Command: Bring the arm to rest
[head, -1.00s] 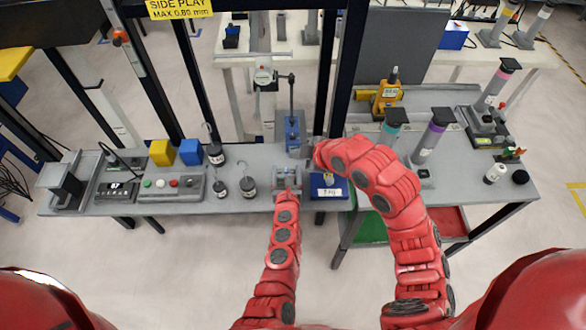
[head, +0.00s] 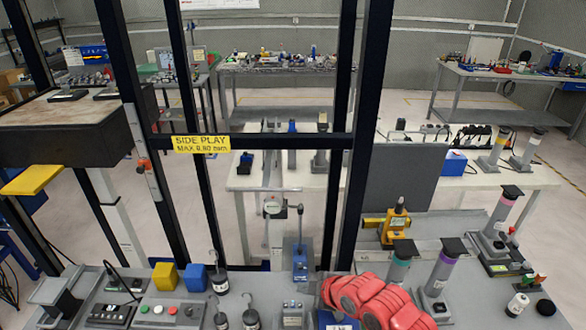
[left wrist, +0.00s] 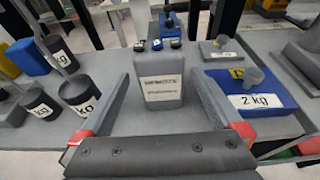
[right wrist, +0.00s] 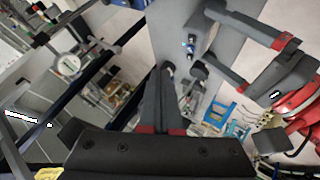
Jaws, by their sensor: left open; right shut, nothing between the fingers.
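My left gripper (left wrist: 160,78) is open in the left wrist view, its two fingers spread on either side of a grey labelled block (left wrist: 162,80). The block stands on the grey bench, and I cannot tell whether the fingers touch it. In the right wrist view my left gripper (right wrist: 245,58) shows at the upper right with its fingers apart. My right gripper (right wrist: 162,70) is shut and empty, fingers together above the bench area. In the head view my red right arm (head: 370,300) shows at the bottom edge; my left arm is out of that frame.
A blue 2 kg weight box (left wrist: 250,95) lies right of the left gripper, and black weights (left wrist: 80,92) stand to its left. A yellow block (head: 165,276), a blue block (head: 195,277) and a yellow gauge (head: 396,222) stand on the bench. Dark frame posts (head: 343,120) rise behind.

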